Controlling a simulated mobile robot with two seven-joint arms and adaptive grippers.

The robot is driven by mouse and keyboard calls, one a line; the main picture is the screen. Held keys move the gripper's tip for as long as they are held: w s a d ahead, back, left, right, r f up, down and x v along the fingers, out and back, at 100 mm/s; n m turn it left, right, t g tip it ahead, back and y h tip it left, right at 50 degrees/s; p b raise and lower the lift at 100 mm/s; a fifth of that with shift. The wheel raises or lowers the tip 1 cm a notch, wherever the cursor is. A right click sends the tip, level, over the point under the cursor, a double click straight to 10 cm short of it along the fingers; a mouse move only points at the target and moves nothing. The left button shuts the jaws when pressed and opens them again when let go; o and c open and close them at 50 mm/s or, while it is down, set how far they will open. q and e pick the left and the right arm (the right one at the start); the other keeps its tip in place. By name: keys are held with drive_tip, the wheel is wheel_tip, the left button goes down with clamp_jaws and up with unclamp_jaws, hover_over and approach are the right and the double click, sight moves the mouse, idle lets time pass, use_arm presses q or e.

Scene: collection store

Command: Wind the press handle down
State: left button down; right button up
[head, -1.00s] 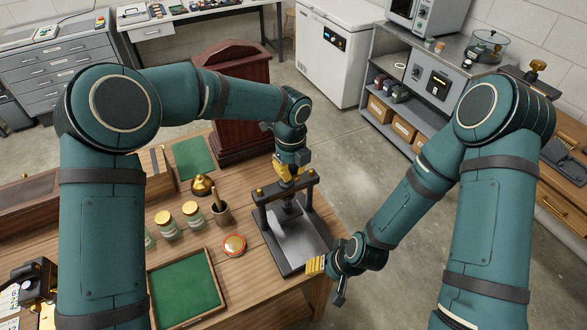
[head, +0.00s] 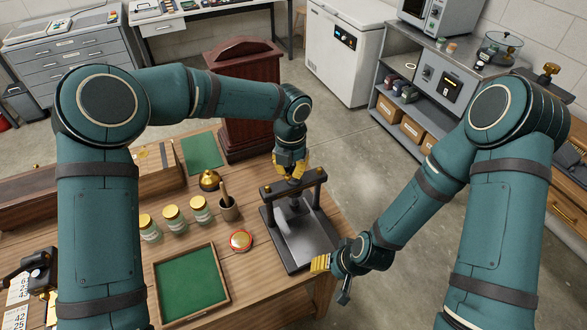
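The black press (head: 318,240) stands at the right end of the wooden table, with a flat base, two posts and a crossbar. My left gripper (head: 291,170) points down just above the crossbar, at the middle. Its yellow fingers hide the top of the screw and the handle, so I cannot tell whether they touch or grip it. The plate under the crossbar is partly in shadow. My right gripper (head: 332,271) is beside the press base, at the table's right edge. It is seen from the side and its opening is unclear.
Left of the press are a red-rimmed round tin (head: 241,241), a mortar with pestle (head: 228,208), a brass bell-shaped object (head: 209,180), several gold-lidded jars (head: 172,217) and a green-lined tray (head: 226,296). A dark red wooden stand (head: 243,85) rises behind the table.

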use_arm(q)
drive_tip(key=m, duration=0.2)
drive_tip(key=w+m, duration=0.1)
drive_tip(key=shift+a+r, duration=0.15)
drive_tip(key=shift+a, duration=0.15)
drive_tip(key=shift+m, duration=1.3)
drive_tip(key=shift+w, duration=0.1)
drive_tip(key=shift+r, duration=0.1)
drive_tip(key=c, duration=1.2)
unclamp_jaws()
drive_tip(key=o, duration=0.4)
drive_tip(key=shift+d+f, duration=0.1)
drive_tip(key=shift+f, duration=0.1)
drive_tip(key=shift+c, duration=0.2)
drive_tip(key=shift+r, duration=0.1)
wheel_tip(320, 180, up, 12)
